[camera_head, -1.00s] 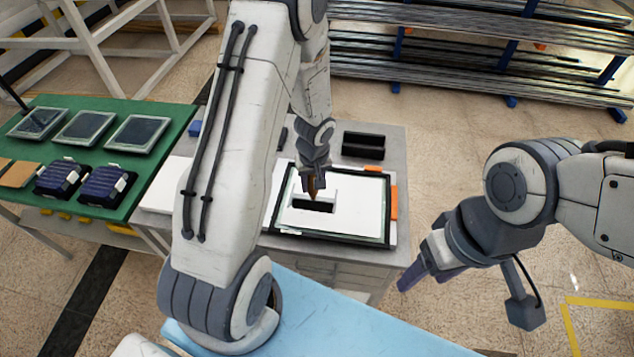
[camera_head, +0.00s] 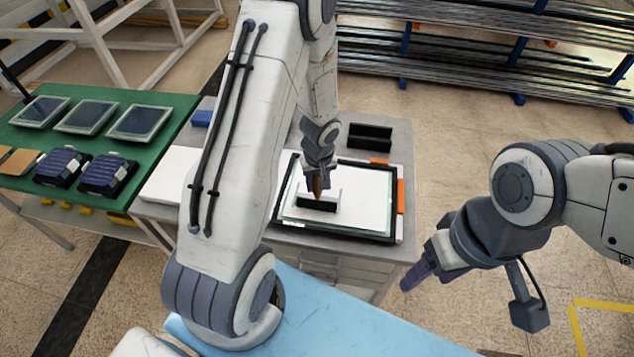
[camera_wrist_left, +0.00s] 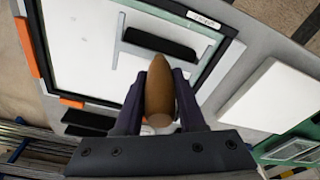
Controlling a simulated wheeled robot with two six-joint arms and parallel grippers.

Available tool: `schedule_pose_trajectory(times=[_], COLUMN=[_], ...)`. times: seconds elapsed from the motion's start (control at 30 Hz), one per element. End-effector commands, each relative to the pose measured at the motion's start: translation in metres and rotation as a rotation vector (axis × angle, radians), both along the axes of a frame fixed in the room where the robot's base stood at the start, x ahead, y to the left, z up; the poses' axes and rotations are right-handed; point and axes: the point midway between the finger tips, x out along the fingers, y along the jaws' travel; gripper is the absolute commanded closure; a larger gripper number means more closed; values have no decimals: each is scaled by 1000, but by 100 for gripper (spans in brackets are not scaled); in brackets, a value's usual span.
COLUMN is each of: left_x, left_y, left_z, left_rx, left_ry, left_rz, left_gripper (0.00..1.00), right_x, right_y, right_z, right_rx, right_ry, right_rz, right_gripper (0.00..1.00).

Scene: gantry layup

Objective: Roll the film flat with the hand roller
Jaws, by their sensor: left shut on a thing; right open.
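The hand roller has a black cylinder (camera_head: 317,204) in a pale bracket and a brown wooden handle (camera_wrist_left: 160,95). My left gripper (camera_head: 318,178) is shut on the handle from above; its fingers (camera_wrist_left: 158,100) flank it in the left wrist view. The black cylinder (camera_wrist_left: 160,43) lies over the white film (camera_head: 362,195), left of its middle; I cannot tell how hard it presses. The film looks flat on a glass plate with a black frame (camera_head: 340,232). My right gripper (camera_head: 418,278) is open and empty, right of the bench, away from the film.
Orange pieces (camera_head: 401,195) sit at the frame's edge. A black holder (camera_head: 370,138) stands behind it on the grey bench (camera_head: 402,145). A white sheet (camera_head: 170,175) lies to the left. A green table (camera_head: 165,103) with several panels adjoins. A rack of metal bars (camera_head: 460,35) stands behind.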

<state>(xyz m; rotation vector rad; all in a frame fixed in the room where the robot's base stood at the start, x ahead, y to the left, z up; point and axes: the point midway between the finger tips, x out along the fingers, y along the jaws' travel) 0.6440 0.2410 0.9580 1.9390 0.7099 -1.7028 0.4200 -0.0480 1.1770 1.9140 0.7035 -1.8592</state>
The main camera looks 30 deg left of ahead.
Motion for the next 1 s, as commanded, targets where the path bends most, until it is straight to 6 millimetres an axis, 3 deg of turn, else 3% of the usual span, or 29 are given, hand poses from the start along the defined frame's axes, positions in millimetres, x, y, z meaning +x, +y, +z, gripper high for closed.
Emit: schedule_pose_trajectory(times=[1.0], left_x=[2], left_y=[1], left_z=[-7], left_rx=[1], left_ry=[-1], left_rz=[1], left_gripper=[100], right_x=[0], right_y=[0], right_z=[-7], right_rx=[0], right_ry=[0], right_rz=[0], right_gripper=[36])
